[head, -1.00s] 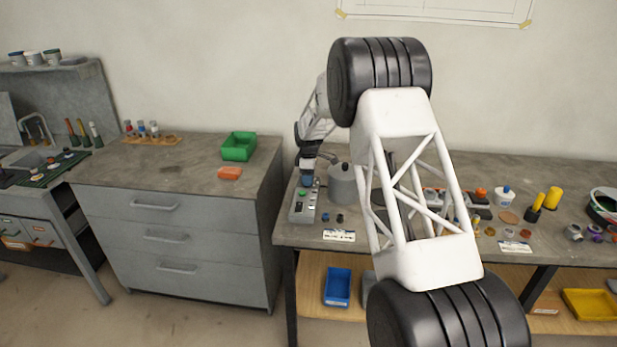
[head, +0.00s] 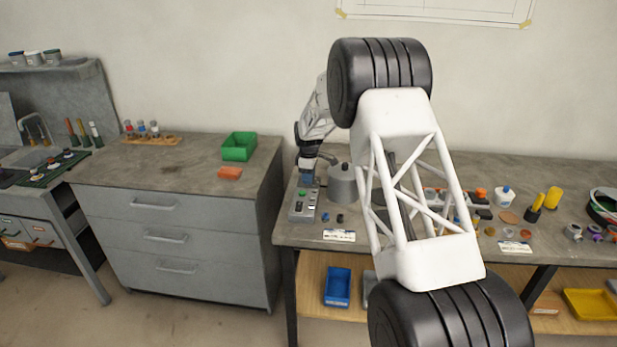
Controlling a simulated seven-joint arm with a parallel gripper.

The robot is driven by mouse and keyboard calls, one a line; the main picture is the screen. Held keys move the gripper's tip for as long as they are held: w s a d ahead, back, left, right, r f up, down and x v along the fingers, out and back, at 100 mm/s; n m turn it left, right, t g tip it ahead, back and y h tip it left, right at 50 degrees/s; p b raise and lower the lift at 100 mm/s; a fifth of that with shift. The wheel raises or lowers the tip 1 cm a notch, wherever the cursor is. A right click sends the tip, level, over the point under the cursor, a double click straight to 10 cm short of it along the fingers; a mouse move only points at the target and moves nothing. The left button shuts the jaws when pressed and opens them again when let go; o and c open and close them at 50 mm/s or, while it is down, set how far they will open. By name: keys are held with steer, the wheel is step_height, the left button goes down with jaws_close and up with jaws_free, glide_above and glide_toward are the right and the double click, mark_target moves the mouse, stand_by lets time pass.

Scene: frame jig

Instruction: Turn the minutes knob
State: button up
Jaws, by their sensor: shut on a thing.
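A grey control box (head: 303,207) with a green patch and small dark and light details on its top stands at the left end of the right-hand workbench. My gripper (head: 307,183) is low over the far end of this box, pointing down. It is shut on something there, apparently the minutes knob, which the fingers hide. The knob's setting and the exact grip are too small to tell.
A grey lidded pot (head: 342,184) stands close to the right of my gripper. Two small dark pieces (head: 332,217) and a white label card (head: 339,235) lie in front. A green bin (head: 239,146) is on the drawer cabinet. My arm hides the bench's middle.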

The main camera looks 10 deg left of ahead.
steer(key=m, duration=0.4)
steer(key=shift+m, duration=0.3)
steer(key=m, duration=0.3)
steer(key=shift+m, duration=0.3)
steer(key=m, duration=0.4)
steer(key=shift+m, duration=2.3)
steer(key=o, duration=0.9)
steer(key=shift+r, duration=0.1)
